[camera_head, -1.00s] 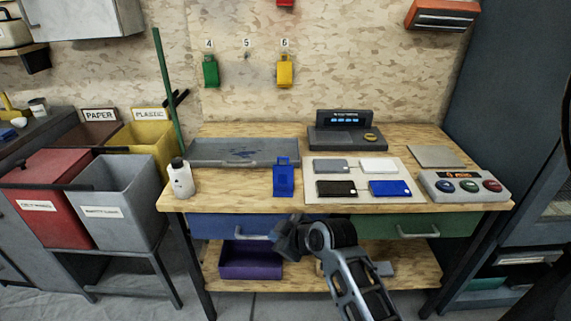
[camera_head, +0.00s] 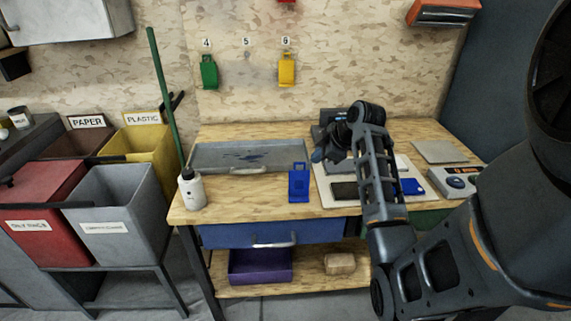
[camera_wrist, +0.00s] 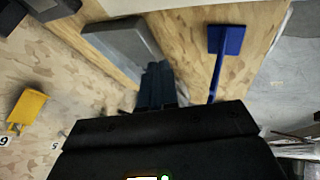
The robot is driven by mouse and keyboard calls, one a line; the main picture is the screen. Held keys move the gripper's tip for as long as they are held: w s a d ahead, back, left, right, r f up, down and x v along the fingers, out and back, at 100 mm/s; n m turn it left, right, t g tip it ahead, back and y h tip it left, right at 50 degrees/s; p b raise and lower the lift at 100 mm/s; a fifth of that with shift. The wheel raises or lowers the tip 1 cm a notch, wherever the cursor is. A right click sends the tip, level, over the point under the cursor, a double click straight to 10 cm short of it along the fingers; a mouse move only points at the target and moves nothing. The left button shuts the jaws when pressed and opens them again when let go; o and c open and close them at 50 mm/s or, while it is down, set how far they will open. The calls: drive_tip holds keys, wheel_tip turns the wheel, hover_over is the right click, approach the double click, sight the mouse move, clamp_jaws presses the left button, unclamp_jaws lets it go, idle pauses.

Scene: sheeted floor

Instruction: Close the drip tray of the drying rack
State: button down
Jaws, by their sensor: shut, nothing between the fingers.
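I see no thing that is clearly a drying rack. A shallow grey tray (camera_head: 285,148) with dark blue marks inside lies on the back left of the workbench, with a handle along its front edge. It may be the drip tray, but I cannot tell. My gripper (camera_head: 328,150) is over the bench to the right of this tray, in front of the dark console, apart from the tray. In the wrist view my gripper's fingers (camera_wrist: 160,84) are shut and empty. A blue tag-shaped holder (camera_head: 299,184) stands at the bench's front edge; it seems to show in the wrist view (camera_wrist: 228,40).
A white bottle (camera_head: 192,190) stands at the bench's left corner, near a green pole (camera_head: 166,95). A blue drawer (camera_head: 228,236) and a purple bin (camera_head: 260,265) are below. Bins stand left. My arm hides part of the white board (camera_head: 326,197) with cards.

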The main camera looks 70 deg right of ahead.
sight(300, 167)
drive_tip(key=x, duration=1)
drive_tip(key=shift+w+d+r+p, duration=0.1)
drive_tip(key=shift+w+d+p, duration=0.05)
drive_tip(key=shift+w+p, duration=0.25)
